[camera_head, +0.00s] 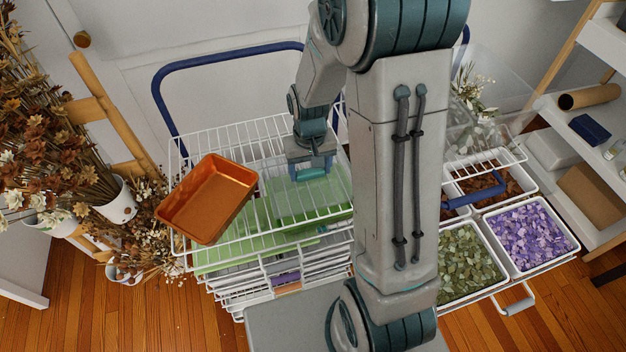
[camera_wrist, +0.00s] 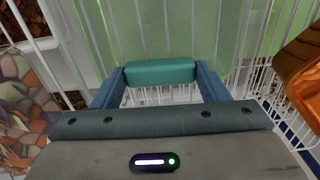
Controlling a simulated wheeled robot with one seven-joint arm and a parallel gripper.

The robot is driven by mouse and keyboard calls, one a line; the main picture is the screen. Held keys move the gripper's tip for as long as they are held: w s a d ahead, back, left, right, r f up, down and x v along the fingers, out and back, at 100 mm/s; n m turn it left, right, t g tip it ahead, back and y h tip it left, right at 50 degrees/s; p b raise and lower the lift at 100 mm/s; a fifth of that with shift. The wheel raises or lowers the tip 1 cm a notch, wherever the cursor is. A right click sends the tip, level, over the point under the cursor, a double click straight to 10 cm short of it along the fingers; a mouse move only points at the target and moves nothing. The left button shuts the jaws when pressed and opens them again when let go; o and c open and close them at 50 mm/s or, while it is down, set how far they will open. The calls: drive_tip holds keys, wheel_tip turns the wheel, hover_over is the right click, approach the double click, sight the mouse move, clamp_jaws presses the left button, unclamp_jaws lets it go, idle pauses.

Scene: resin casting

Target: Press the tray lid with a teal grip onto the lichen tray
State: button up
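My gripper (camera_head: 312,172) is over the wire basket at the cart's middle. In the wrist view its two blue fingers (camera_wrist: 160,84) sit against the two ends of the teal grip (camera_wrist: 160,72), with no visible gap. The teal grip also shows under the gripper in the head view (camera_head: 311,174). Translucent green panels lie below it; I cannot tell which of them is the lid's plate. A tray of grey-green chips (camera_head: 466,262), likely the lichen tray, stands to the right, uncovered, its left side partly hidden by my arm.
A tray of purple chips (camera_head: 530,236) and a tray of brown chips (camera_head: 482,188) adjoin the grey-green one. A blue bar (camera_head: 474,191) crosses near the brown chips. An orange pan (camera_head: 208,198) rests tilted on the wire basket (camera_head: 237,139). Dried flowers stand at the left.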

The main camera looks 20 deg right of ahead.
sight(311, 171)
drive_tip(key=shift+c, duration=0.6)
drive_tip(key=shift+r+p, duration=1.85)
drive_tip(key=shift+r, duration=0.7)
drive_tip(key=shift+s+f, duration=0.1)
